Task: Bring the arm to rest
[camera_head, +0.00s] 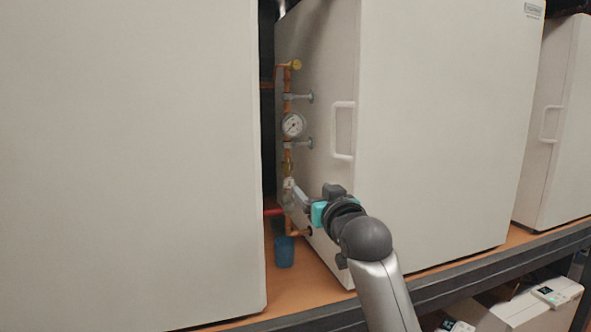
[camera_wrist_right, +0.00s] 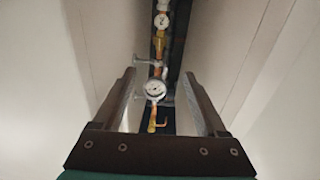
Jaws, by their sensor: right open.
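My right arm comes in from the bottom of the head view, and its gripper (camera_head: 300,194) reaches into the gap beside the middle white cabinet, close to the lower part of a copper pipe assembly. In the right wrist view the two fingers (camera_wrist_right: 165,105) stand wide apart. The pipe (camera_wrist_right: 160,45) and a round gauge (camera_wrist_right: 155,88) show between them, farther off. Nothing is held between the fingers. I cannot tell from the head view whether a fingertip touches the pipe. My left gripper is not in view.
White cabinets stand on both sides of the gap: one at left (camera_head: 130,150) and one in the middle (camera_head: 430,130). The pipe carries a pressure gauge (camera_head: 293,125) and a yellow valve (camera_head: 296,64).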

